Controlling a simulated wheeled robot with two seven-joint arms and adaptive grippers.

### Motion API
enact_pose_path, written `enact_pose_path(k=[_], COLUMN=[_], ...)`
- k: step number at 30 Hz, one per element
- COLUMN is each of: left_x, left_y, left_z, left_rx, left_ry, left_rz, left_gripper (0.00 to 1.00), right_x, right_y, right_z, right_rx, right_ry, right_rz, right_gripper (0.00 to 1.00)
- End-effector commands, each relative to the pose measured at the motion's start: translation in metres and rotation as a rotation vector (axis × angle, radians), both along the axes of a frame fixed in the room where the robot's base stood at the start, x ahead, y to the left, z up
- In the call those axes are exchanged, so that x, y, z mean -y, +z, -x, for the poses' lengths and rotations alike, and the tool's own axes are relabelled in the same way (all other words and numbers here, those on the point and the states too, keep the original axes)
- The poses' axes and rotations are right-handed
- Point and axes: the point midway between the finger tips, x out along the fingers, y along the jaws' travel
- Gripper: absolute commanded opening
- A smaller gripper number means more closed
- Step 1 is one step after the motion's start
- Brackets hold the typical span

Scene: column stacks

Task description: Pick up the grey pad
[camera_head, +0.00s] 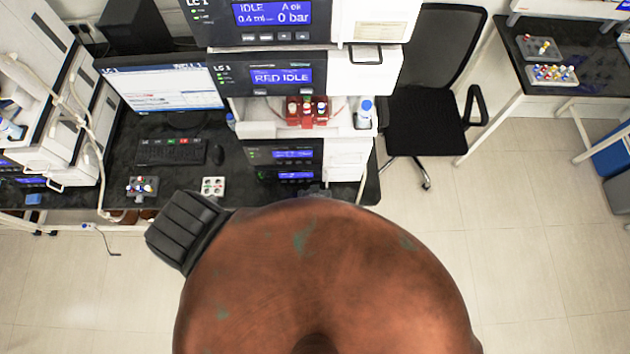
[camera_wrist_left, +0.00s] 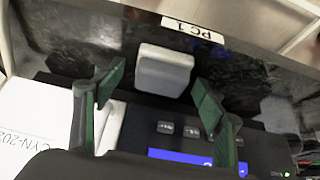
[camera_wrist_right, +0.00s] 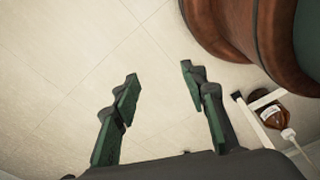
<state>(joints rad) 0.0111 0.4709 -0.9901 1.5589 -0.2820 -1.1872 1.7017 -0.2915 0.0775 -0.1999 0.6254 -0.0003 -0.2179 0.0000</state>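The grey pad (camera_wrist_left: 164,70) is a light, rounded square block in the left wrist view. It lies on the dark bench top beside a white "PC 1" label (camera_wrist_left: 192,30). My left gripper (camera_wrist_left: 159,84) is open, with one finger on each side of the pad in the picture. Gaps show between the pad and both fingers. My right gripper (camera_wrist_right: 160,74) is open and empty above the tiled floor. In the head view I cannot make out the pad or either gripper; a large brown rounded shape covers the lower middle.
A stack of instruments with blue displays (camera_head: 281,76) stands on the bench, and the left wrist view shows a blue screen (camera_wrist_left: 180,157) close to my left gripper. A monitor (camera_head: 165,85), keyboard (camera_head: 170,151) and small vial racks (camera_head: 213,187) are left of it. A black chair (camera_head: 428,95) stands right.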

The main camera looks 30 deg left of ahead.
Motion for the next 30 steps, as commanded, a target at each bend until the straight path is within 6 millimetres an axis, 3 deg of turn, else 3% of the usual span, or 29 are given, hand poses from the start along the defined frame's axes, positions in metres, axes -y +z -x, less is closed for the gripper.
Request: enact_pose_path(k=[12,18,30], left_x=[0.000,0.000,0.001], left_y=[0.000,0.000,0.005], left_z=[0.000,0.000,0.000], left_rx=[0.000,-0.001,-0.001], left_ry=[0.000,0.000,0.001], left_rz=[0.000,0.001,0.001], left_gripper=[0.34,0.20,0.20], right_x=[0.006,0.006,0.003], right_y=[-0.001,-0.001,-0.002], right_z=[0.020,0.017,0.012], right_rx=[-0.025,-0.023,-0.015], right_ry=[-0.003,-0.002,-0.002], right_rz=[0.007,0.007,0.004], right_gripper=[0.40,0.40,0.40])
